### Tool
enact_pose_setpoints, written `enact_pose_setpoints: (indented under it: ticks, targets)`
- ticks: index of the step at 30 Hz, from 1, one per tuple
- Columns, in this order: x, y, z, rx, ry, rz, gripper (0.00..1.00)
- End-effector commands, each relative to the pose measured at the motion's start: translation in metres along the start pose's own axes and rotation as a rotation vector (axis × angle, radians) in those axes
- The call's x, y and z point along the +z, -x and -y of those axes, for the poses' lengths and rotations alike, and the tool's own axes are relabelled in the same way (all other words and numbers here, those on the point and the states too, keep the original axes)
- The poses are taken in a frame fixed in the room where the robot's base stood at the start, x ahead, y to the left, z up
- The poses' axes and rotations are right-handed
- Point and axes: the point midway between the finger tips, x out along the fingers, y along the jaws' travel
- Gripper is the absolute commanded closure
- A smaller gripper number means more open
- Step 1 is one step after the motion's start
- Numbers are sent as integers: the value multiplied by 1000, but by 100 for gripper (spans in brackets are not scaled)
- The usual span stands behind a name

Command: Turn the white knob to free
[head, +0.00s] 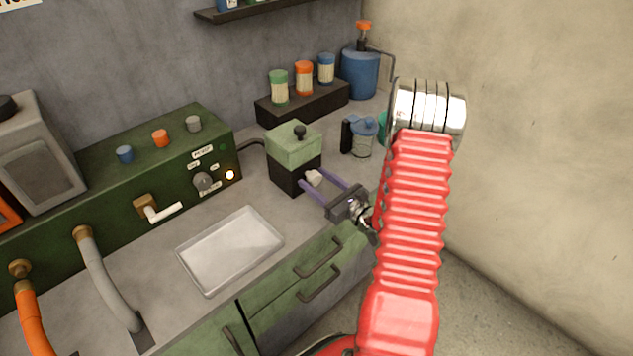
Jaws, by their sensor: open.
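The white knob (313,176) sticks out of the front of a small box (288,180) with a black lower part and a pale green top. My gripper (314,180) is open, with its two purple fingers pointing at the box. One fingertip is to the left of the knob and one to the right. I cannot tell whether either finger touches it. No "free" marking can be made out on the box, and the knob's turn position is too small to tell.
A green panel (100,190) with a grey dial (203,181) and a white lever (165,212) stands to the left. A lidded jar (362,138) and a black rack (302,102) of rolls stand behind the box.

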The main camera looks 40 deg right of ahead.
Motion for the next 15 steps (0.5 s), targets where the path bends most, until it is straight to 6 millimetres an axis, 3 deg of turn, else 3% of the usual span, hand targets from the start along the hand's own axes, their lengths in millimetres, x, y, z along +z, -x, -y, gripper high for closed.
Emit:
enact_pose_setpoints:
  ticks: [5, 15]
  targets:
    - [0, 0, 0, 0, 0, 0, 49]
    - [0, 0, 0, 0, 0, 0, 72]
